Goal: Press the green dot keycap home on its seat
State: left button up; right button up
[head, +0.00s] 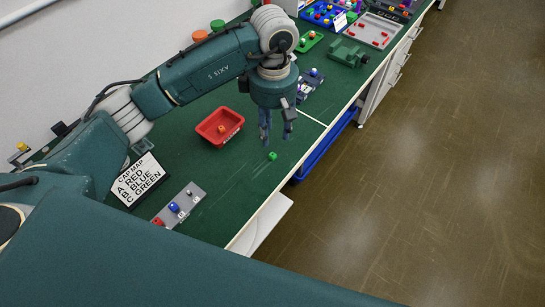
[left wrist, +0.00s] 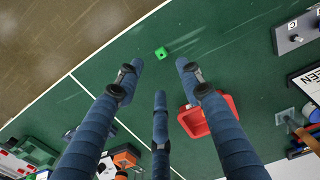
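The green dot keycap (head: 272,155) lies loose on the green bench top, near its front edge. It also shows in the left wrist view (left wrist: 162,52), a small green block with a dark dot on its face. My left gripper (head: 277,138) points down just above and behind the keycap; its blue fingers are spread and empty. In the left wrist view the gripper (left wrist: 159,68) has the keycap beyond its fingertips, untouched. The grey keypad block (head: 180,206) carries a red cap (head: 158,222) and a blue cap (head: 174,207); its far seat (head: 189,193) shows no coloured cap. My right gripper is out of view.
A cap map card (head: 138,180) stands behind the keypad. Green fixtures (head: 348,53) and a grey tray (head: 369,31) lie farther along. The bench between keycap and keypad is clear.

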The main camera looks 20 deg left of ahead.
aim_at(273, 155)
pick_arm(q)
notch_tip(273, 155, down, 3)
jog(key=shift+r, duration=0.1)
jog(key=shift+f+p, duration=0.3)
jog(key=shift+f, duration=0.3)
jog(key=f, duration=0.1)
jog(key=f+p, duration=0.1)
jog(key=f, duration=0.2)
jog(key=shift+s+d+f, duration=0.15)
jog(key=shift+s, duration=0.1)
jog(key=shift+w+f, duration=0.1)
jog(key=shift+f, duration=0.25)
jog(key=c, duration=0.8)
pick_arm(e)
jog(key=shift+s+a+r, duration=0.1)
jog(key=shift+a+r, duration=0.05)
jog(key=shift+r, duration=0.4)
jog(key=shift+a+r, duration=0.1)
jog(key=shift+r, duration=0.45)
